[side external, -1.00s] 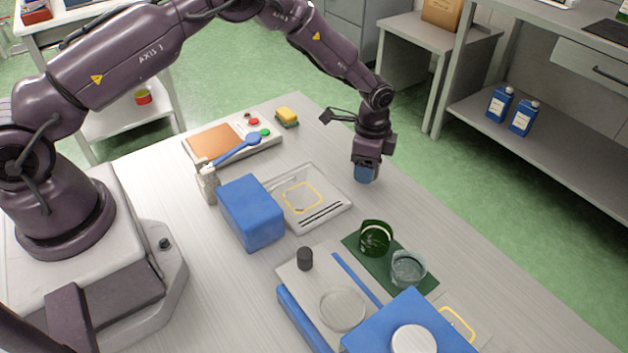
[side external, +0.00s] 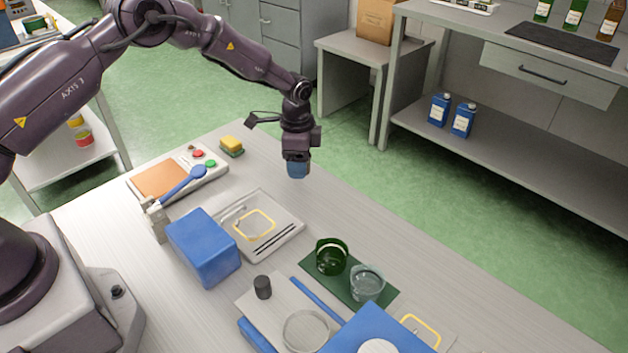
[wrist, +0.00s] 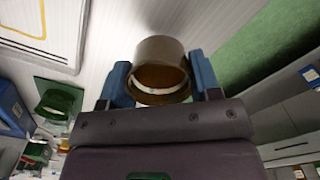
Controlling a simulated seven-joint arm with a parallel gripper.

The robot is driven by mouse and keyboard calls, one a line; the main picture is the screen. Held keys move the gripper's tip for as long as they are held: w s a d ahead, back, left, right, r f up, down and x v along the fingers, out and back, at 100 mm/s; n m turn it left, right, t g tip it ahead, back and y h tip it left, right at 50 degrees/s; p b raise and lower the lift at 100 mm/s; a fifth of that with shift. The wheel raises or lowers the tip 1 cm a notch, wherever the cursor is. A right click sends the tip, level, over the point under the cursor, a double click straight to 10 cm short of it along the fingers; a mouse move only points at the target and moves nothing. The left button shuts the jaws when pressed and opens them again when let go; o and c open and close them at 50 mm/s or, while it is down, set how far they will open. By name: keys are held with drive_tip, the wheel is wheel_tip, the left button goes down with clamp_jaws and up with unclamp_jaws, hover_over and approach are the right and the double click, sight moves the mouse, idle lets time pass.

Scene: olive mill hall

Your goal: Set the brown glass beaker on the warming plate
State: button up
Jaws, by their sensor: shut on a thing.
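My gripper (side external: 298,170) has blue fingers and hangs above the back right edge of the table. In the wrist view it is shut on the brown glass beaker (wrist: 160,55), one finger on each side, with the beaker's round opening showing. In the side view the fingers mostly hide the beaker. A flat pale unit with a brown-orange top and red and green buttons, apparently the warming plate (side external: 160,181), lies at the back left of the table, left of my gripper. A blue spoon-like tool (side external: 184,184) reaches over its front side.
A sponge (side external: 231,146) lies right of the plate unit. A blue box (side external: 203,246) and a shallow tray (side external: 284,238) stand in front. A green beaker (side external: 331,257) and a clear beaker (side external: 367,284) stand on a green mat (side external: 347,290). The table's right strip is clear.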

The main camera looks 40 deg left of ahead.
drive_tip(key=s+a+r+n, duration=0.1)
drive_tip(key=s+a, duration=0.2)
drive_tip(key=a, duration=0.3)
drive_tip(key=s+a+r+n, duration=0.1)
drive_tip(key=s+a+r, duration=0.1)
drive_tip(key=a, duration=0.4)
drive_tip(key=s+a+r+n, duration=0.1)
drive_tip(key=s+a+r, duration=0.1)
drive_tip(key=s+a, duration=0.2)
drive_tip(key=shift+s+a+n, duration=0.2)
drive_tip(key=shift+a, duration=0.4)
drive_tip(key=shift+s+a+n, duration=0.2)
drive_tip(key=shift+a, duration=0.4)
drive_tip(key=n, duration=0.1)
approach(161, 178)
drive_tip(key=w+a, duration=0.2)
drive_tip(key=w, duration=0.2)
drive_tip(key=s, duration=0.1)
drive_tip(key=s+d, duration=0.1)
drive_tip(key=s, duration=0.1)
drive_tip(key=shift+s+d+f, duration=0.25)
drive_tip(key=shift+s+f, duration=0.15)
drive_tip(key=shift+s+d+f, duration=0.1)
drive_tip(key=shift+d+f, duration=0.05)
drive_tip(key=shift+f, duration=2.6)
drive_tip(key=shift+f, duration=0.1)
drive_tip(key=shift+f, duration=0.25)
